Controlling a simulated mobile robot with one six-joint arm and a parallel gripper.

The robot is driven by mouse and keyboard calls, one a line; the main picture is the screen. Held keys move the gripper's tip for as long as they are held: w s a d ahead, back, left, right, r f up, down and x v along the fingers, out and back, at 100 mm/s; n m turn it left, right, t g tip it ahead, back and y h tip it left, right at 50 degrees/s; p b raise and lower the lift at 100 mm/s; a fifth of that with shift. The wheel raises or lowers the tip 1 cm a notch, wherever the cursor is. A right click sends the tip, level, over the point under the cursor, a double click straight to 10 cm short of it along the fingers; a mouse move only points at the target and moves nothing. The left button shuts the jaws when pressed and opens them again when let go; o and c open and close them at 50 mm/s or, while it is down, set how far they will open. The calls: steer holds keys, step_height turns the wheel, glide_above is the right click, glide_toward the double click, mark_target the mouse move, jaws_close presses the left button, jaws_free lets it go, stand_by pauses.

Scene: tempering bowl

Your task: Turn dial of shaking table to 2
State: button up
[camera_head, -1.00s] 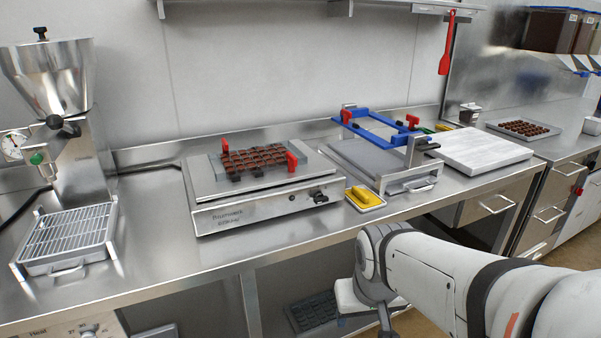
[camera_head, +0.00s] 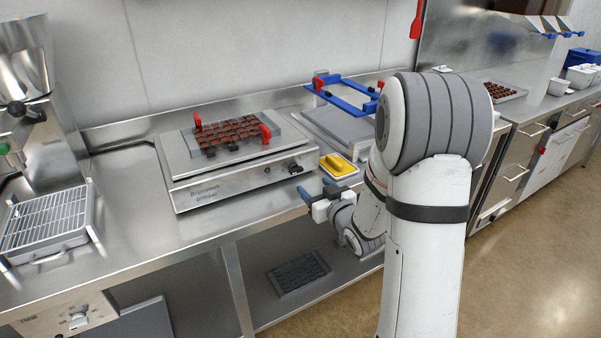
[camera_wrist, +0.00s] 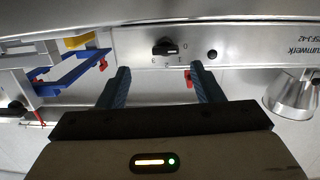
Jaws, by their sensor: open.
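The shaking table (camera_head: 230,187) is a low steel box on the counter, with a chocolate mould on top. Its black dial (camera_head: 295,168) is at the right end of the front face. In the wrist view the dial (camera_wrist: 165,47) shows upside down with small numbers beside it; which one it points to I cannot tell. My gripper (camera_head: 315,188) is open and empty, at the counter's front edge, in front of and a little right of the dial. In the wrist view my blue fingers (camera_wrist: 160,68) stand on either side of the dial's line, apart from it.
A yellow scraper on a tray (camera_head: 338,166) lies just right of the shaking table. A blue frame (camera_head: 345,97) stands behind it. A wire-rack tray (camera_head: 45,225) is at the left. The counter in front of the shaking table is clear.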

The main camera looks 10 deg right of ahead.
mark_target(298, 171)
steer(key=shift+t+y, duration=0.5)
steer(key=shift+y, duration=0.1)
steer(key=x, duration=0.4)
steer(key=p+x, duration=0.1)
steer(key=x, duration=0.3)
steer(key=shift+s+a, duration=0.1)
steer(key=shift+a, duration=0.1)
steer(key=c, duration=1)
